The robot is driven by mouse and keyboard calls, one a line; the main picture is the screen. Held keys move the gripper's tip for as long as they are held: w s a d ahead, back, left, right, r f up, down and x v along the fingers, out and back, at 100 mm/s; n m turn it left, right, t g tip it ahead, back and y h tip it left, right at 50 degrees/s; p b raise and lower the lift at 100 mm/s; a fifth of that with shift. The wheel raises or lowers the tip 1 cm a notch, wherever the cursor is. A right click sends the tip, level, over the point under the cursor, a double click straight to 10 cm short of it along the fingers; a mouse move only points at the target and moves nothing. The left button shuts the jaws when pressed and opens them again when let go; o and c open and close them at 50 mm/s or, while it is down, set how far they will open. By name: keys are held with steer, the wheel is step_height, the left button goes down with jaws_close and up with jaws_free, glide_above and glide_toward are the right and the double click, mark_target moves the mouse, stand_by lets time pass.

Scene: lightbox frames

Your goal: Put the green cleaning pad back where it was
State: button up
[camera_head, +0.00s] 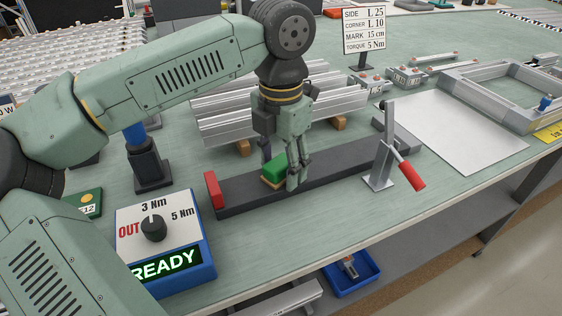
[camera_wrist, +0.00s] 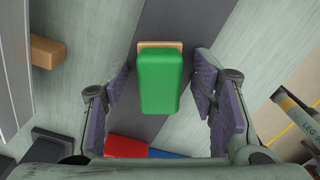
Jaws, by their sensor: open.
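The green cleaning pad (camera_head: 275,167) is a green block with a tan layer under it. It appears to rest on the dark grey rail (camera_head: 240,200), nearer the rail's red end; the wrist view shows the pad (camera_wrist: 160,80) over the dark strip. My gripper (camera_head: 282,172) points down over the rail at the pad. In the wrist view my gripper's purple-lined fingers (camera_wrist: 162,105) are spread wide, with a gap on either side of the pad. Nothing is held. One finger hides part of the pad in the head view.
A clamp with a red handle (camera_head: 410,175) stands right of my gripper. Aluminium profiles (camera_head: 225,125) lie behind on wooden blocks. A torque box reading READY (camera_head: 165,245) is at front left, with a red block (camera_head: 213,190) at the rail's end. A white sheet (camera_head: 460,135) lies right.

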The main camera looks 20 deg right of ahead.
mark_target(281, 161)
steer(key=shift+r, duration=0.1)
step_height(281, 161, up, 12)
stand_by(0.6)
stand_by(0.4)
